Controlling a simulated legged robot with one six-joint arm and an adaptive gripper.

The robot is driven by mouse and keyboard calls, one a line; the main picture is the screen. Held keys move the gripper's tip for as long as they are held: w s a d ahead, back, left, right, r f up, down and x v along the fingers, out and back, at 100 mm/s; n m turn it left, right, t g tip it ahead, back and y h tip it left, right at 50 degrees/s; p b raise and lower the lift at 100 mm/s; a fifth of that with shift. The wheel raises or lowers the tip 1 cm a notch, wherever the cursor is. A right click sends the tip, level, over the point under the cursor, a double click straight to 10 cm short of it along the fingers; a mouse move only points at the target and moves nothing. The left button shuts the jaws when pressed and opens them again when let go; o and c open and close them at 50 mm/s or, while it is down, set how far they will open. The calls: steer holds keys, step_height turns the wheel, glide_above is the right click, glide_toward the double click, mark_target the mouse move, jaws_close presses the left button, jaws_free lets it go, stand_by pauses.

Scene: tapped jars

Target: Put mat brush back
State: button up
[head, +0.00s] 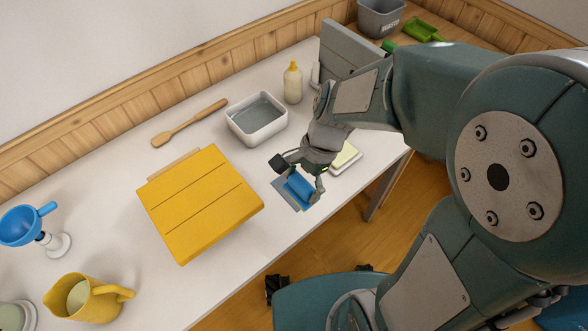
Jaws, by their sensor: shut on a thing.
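My gripper (301,182) is at the table's right front part, pointing down and shut on a blue object (301,187), which I take to be the brush. Its fingers cover part of it, and no bristles show. A flat grey-blue mat (285,194) shows under and beside the blue object. I cannot tell whether the blue object touches the mat or is held just above it.
A yellow slatted board (200,205) stands left of my gripper. Behind are a white basin (256,120), a bottle (292,83) and a wooden spatula (188,123). A pale green-topped block (345,157) lies close to my gripper's right. A yellow jug (90,298) and blue funnel (24,226) stand left.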

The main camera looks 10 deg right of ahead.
steer(key=w+f, duration=0.6)
steer(key=w, duration=0.1)
steer(key=shift+a, duration=0.2)
steer(key=shift+w+f, duration=0.55)
steer(key=shift+f, duration=0.2)
steer(key=shift+a+f, duration=0.1)
steer(key=shift+f, duration=1.35)
steer(key=o, duration=0.7)
steer(key=shift+f, duration=0.1)
steer(key=shift+c, duration=0.2)
